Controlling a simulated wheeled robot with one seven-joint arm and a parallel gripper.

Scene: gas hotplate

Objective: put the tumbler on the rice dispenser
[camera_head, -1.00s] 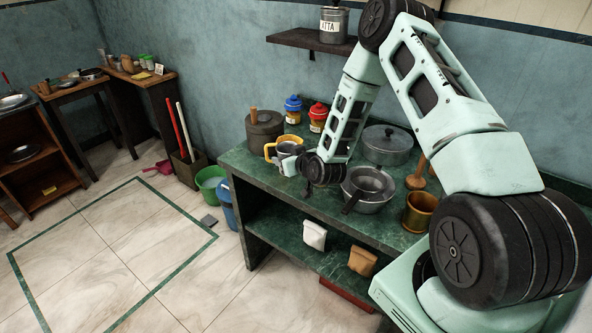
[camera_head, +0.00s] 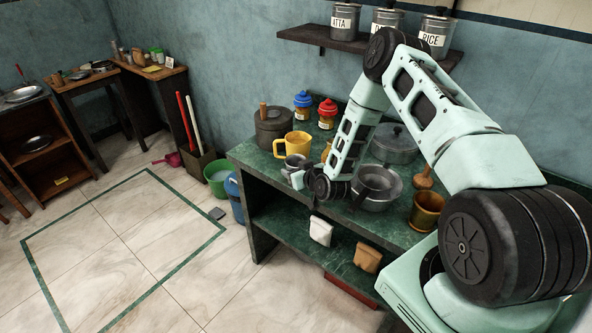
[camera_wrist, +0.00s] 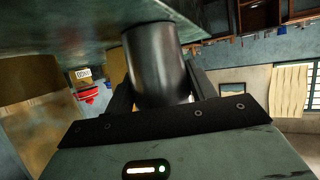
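The tumbler (camera_head: 297,163) is a small grey metal cup. In the head view it stands near the counter's left front edge, just in front of a yellow mug. In the wrist view the tumbler (camera_wrist: 157,65) is a dark shiny cylinder between my two fingers, its far end at the green counter top. My gripper (camera_wrist: 160,85) has a finger close on each side of it; whether both press on it I cannot tell. In the head view my wrist partly hides the gripper (camera_head: 300,178). The rice dispenser (camera_head: 437,28) is a grey lidded canister labelled RICE, at the wall shelf's right end.
The yellow mug (camera_head: 292,146) and a dark pot (camera_head: 272,128) are close behind the tumbler. A steel pan (camera_head: 376,187) is to the right of my wrist. The wall shelf (camera_head: 310,37) also holds the ATTA canister (camera_head: 343,20) and another canister partly behind my arm.

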